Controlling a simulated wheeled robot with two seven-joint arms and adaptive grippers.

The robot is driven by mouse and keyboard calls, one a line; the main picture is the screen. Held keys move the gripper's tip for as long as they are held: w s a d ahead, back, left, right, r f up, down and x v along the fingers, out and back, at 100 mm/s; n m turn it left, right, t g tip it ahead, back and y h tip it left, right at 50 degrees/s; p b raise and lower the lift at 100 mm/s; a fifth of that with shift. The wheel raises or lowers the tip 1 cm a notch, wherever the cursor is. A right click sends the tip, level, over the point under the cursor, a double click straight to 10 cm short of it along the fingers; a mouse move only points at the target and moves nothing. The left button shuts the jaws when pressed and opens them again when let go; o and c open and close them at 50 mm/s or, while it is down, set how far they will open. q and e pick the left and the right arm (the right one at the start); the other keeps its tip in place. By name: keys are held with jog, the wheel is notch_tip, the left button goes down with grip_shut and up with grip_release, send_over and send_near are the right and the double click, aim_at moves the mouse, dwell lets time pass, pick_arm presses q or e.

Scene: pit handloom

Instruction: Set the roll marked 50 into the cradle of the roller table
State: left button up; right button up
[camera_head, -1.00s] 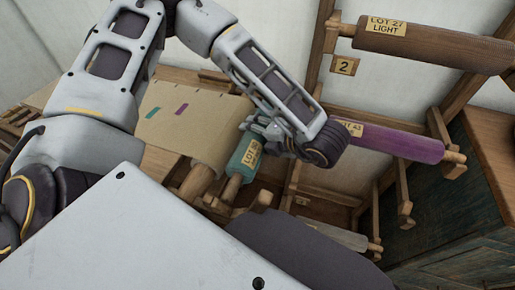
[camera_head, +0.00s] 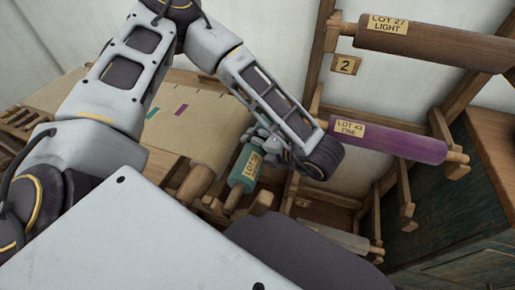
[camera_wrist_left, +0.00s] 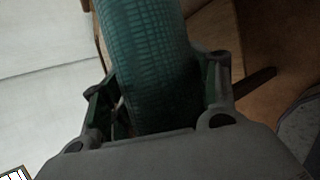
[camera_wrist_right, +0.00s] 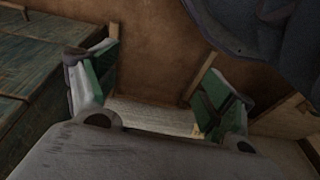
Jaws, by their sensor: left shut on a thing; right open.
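The teal roll (camera_head: 245,168) has a cream lot label whose number is too small to read surely. My left gripper (camera_head: 262,142) is shut on it, and in the left wrist view the roll (camera_wrist_left: 155,65) passes between the fingers (camera_wrist_left: 160,90). The roll is tilted, with its wooden end low beside the roller table (camera_head: 195,120). Wooden bracket pieces (camera_head: 262,202) show at the table's near end; I cannot tell whether the roll touches them. My right gripper (camera_wrist_right: 155,95) is open and empty, seen only in the right wrist view.
A purple roll labelled LOT 43 FINE (camera_head: 390,143) and a brown LOT 27 LIGHT roll (camera_head: 430,43) rest on the rack at right. A pale roll (camera_head: 340,237) lies low. A dark green chest (camera_head: 450,235) stands at right.

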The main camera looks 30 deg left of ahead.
pick_arm(q)
jog(key=shift+f, duration=0.8)
jog(key=o, duration=1.5)
pick_arm(e)
jog(key=shift+w+a+r, duration=0.1)
jog(key=shift+r, duration=0.55)
jog(key=shift+w+r, duration=0.15)
jog(key=shift+w, duration=0.15)
